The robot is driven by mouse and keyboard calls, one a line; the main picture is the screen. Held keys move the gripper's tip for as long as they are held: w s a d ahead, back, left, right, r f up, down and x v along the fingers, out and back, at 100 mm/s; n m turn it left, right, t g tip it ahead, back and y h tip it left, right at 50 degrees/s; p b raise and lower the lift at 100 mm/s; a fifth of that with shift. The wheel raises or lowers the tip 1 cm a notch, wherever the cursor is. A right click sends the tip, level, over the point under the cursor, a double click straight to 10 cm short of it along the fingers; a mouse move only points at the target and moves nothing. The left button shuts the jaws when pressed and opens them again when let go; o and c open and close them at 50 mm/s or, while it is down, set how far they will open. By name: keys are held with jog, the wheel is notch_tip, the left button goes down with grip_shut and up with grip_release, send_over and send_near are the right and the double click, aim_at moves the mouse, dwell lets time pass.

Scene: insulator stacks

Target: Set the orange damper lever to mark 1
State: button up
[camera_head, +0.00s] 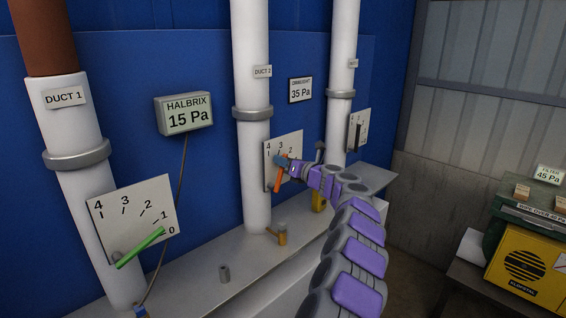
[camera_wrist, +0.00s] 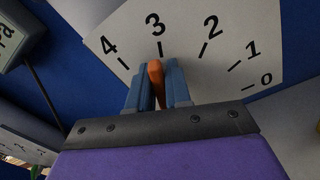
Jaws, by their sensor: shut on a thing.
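The orange damper lever (camera_head: 279,178) is on the white dial plate (camera_head: 296,150) of Duct 2. In the wrist view the orange lever (camera_wrist: 156,82) stands between my two blue fingers, with its tip just below the tick under 3. The dial plate (camera_wrist: 218,60) there shows 4, 3, 2, 1 and 0 from left to right. My gripper (camera_wrist: 156,88) is shut on the lever. In the head view my gripper (camera_head: 282,161) reaches the dial from the right and covers part of the lever. The lever's pivot is hidden in the wrist view.
Duct 1's dial (camera_head: 135,215) has a green lever (camera_head: 141,248) near 0. A third dial (camera_head: 358,130) with a dark lever is at the right. A ledge (camera_head: 195,275) runs below the ducts. A yellow box (camera_head: 528,262) stands far right.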

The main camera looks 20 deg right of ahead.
jog(key=shift+d+f, duration=0.15)
jog(key=shift+d, duration=0.3)
grip_shut()
jog(key=shift+a, duration=0.1)
